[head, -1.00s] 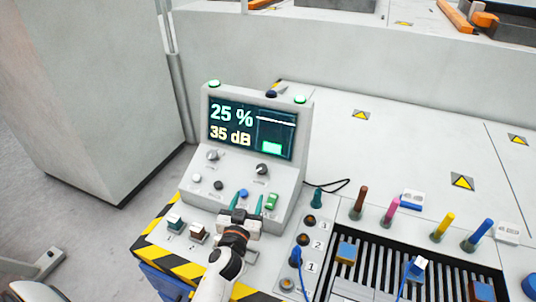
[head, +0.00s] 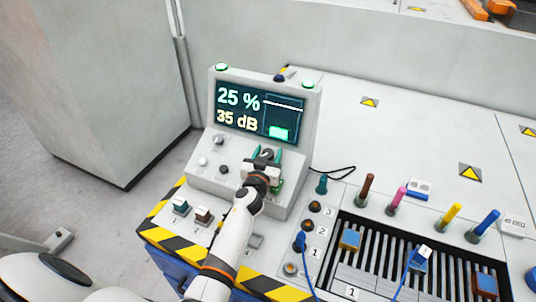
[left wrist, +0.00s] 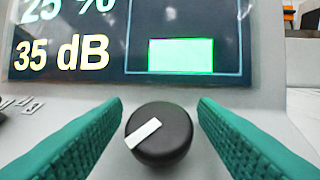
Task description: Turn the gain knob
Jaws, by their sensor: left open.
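The gain knob (left wrist: 158,136) is black and round with a white pointer line. In the left wrist view it sits between the two green fingers of my open left gripper (left wrist: 160,125), with a gap on each side. The pointer slants from lower left to upper right. In the head view my left gripper (head: 266,158) is at the right knob (head: 266,154) below the screen and partly hides it. The screen (head: 248,112) reads 25 % and 35 dB, with a green block at its right. My right gripper is not in view.
Two small switches (head: 204,214) stand in front. Coloured pegs (head: 397,198) and a slotted tray (head: 388,262) are at the right.

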